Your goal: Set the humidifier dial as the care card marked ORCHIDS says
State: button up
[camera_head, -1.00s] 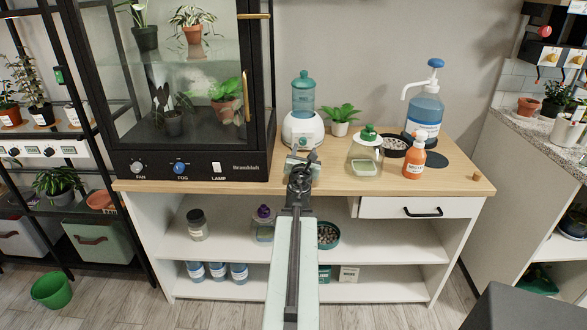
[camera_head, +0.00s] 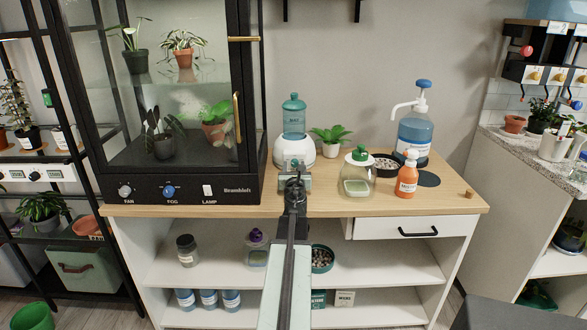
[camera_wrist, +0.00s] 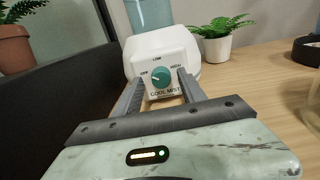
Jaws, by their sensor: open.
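The humidifier (camera_head: 294,146) has a white base and a teal-capped clear tank. It stands on the wooden counter, right of the glass cabinet. In the wrist view its front panel reads COOL MIST and carries a teal dial (camera_wrist: 161,77) with OFF at left, LOW at top and HIGH at right. The dial's pale mark seems to point left, toward OFF. My gripper (camera_wrist: 160,88) is open, its fingers on either side of the dial panel; contact cannot be told. In the head view my gripper (camera_head: 294,180) covers part of the humidifier's front. I cannot make out a card marked ORCHIDS.
The glass cabinet (camera_head: 170,190) with FAN, FOG and LAMP controls stands close on the left. A green plant (camera_head: 330,138), a glass jar (camera_head: 357,176), an orange bottle (camera_head: 407,177) and a blue pump bottle (camera_head: 414,130) stand to the right. The counter's front right (camera_head: 450,196) is clear.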

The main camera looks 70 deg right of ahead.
jog(key=shift+s+a, duration=0.1)
jog(key=shift+s, duration=0.05)
grip_shut()
jog(key=shift+m, duration=0.3)
dwell(0.3)
jog(key=shift+m, duration=2.9)
grip_release()
